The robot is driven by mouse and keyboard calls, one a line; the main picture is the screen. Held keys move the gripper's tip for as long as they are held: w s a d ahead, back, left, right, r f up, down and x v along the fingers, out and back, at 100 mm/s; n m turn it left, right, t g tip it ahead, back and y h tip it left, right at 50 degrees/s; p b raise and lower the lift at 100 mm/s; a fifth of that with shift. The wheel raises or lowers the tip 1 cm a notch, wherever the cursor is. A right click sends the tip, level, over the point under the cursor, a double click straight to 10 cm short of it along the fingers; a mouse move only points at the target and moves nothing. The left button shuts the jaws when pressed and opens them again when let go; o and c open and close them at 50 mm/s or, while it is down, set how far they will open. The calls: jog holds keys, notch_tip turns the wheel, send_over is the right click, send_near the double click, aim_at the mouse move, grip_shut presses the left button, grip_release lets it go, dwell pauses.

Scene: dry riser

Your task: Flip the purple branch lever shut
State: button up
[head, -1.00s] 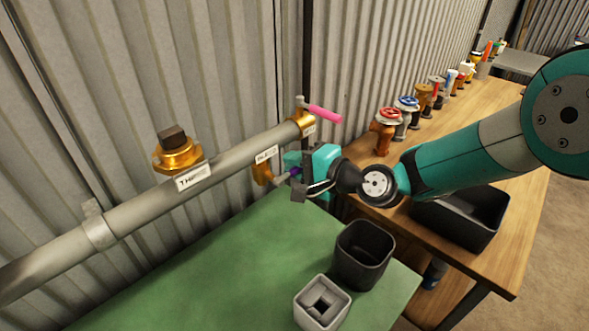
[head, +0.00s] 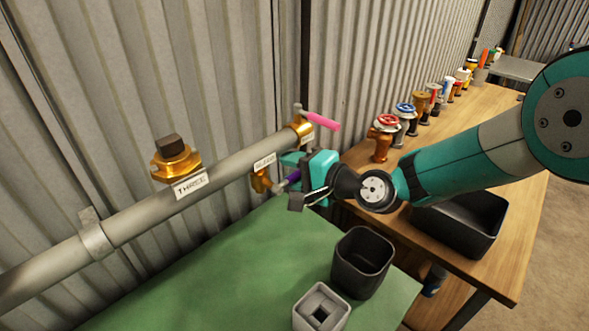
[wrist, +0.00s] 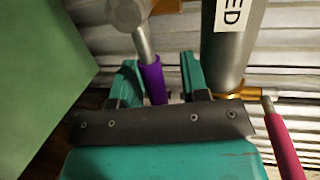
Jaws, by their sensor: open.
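The purple lever (head: 292,177) sticks out from a brass branch valve (head: 259,181) under the grey pipe (head: 226,166). In the wrist view the purple grip (wrist: 153,79) is on the end of a silver stem and lies between my fingers, nearer the left one. My gripper (head: 300,181) is open around the lever, and its fingers show in the wrist view (wrist: 159,83). I cannot tell whether a finger touches the grip. The far end of the grip is hidden behind the gripper body.
A pink lever (head: 321,121) on another brass valve stands close behind my gripper. A brass fitting with a dark cap (head: 171,149) tops the pipe. A dark bin (head: 361,262) and a grey square container (head: 321,308) are below. The green surface (head: 215,265) is mostly clear.

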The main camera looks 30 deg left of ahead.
jog(key=b+v, duration=0.4)
jog(key=v, duration=1.3)
jog(key=shift+d, duration=0.2)
jog(key=shift+r, duration=0.1)
jog(key=s+d+r+n+g+h+p, duration=0.1)
jog(key=s+d+r+n+h, duration=0.2)
jog(key=s+d, duration=0.5)
jog(key=s+d+r+n+g+h, duration=0.1)
jog(key=s+d+n+h, duration=0.5)
jog(key=d, duration=0.6)
jog(key=s+r+h, duration=0.1)
jog(key=s+h, duration=0.1)
jog(key=s, duration=0.1)
jog(key=shift+s+d+r+g+p, duration=0.3)
jog(key=shift+d+r+g+p, duration=0.05)
jog(key=shift+d+g+p, duration=0.05)
